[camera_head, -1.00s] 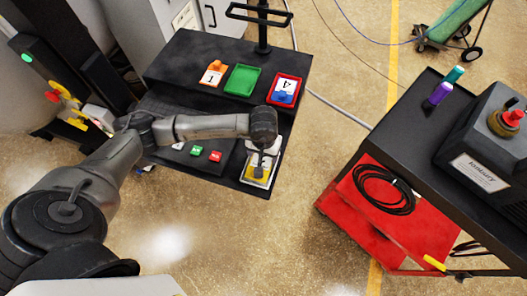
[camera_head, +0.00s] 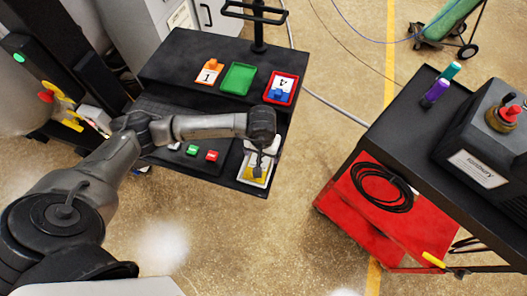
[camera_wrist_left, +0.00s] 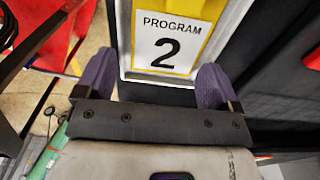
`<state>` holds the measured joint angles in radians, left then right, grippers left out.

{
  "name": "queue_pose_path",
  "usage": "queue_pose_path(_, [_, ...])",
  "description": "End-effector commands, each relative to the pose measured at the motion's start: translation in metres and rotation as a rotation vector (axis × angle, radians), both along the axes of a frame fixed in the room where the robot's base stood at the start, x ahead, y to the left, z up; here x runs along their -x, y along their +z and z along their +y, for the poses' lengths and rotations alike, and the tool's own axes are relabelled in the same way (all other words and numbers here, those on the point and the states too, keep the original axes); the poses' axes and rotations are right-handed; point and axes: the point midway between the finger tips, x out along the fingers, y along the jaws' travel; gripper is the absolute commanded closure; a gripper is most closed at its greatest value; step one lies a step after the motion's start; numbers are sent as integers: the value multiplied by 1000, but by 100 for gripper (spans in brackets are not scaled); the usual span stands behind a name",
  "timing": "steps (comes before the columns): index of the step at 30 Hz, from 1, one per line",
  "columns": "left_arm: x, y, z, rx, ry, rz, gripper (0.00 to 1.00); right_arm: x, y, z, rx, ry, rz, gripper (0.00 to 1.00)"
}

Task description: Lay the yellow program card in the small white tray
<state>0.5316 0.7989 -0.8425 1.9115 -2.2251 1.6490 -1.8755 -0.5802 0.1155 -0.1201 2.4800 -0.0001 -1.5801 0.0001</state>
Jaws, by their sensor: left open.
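The yellow program card (camera_head: 255,172), printed "PROGRAM 2" around a white face, lies at the small white tray (camera_head: 243,178) on the front right of the black console. In the left wrist view the card (camera_wrist_left: 188,18) appears flat inside the rim of the white tray (camera_wrist_left: 158,79). My left gripper (camera_head: 261,168) is above the tray, pointing down. In the left wrist view its purple fingers (camera_wrist_left: 157,72) stand apart at either side of the card's near end, with a gap to the card. My arm hides part of the tray in the head view. My right gripper is not in view.
On the console's upper shelf are an orange card (camera_head: 209,72), a green tray (camera_head: 238,79) and a red tray (camera_head: 290,78) holding a white and blue card. Green and red buttons (camera_head: 212,156) lie left of the white tray. A red and black cart (camera_head: 360,205) stands to the right.

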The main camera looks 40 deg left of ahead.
Motion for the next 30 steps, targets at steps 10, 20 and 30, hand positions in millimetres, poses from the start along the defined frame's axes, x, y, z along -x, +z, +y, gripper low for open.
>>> queue_pose_path(10, [1,14,6,-13,5,7,1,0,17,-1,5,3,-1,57])
queue_pose_path(20, [0,81,4,-10,3,0,1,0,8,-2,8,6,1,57])
queue_pose_path(30, [0,123,3,-6,3,3,1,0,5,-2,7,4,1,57])
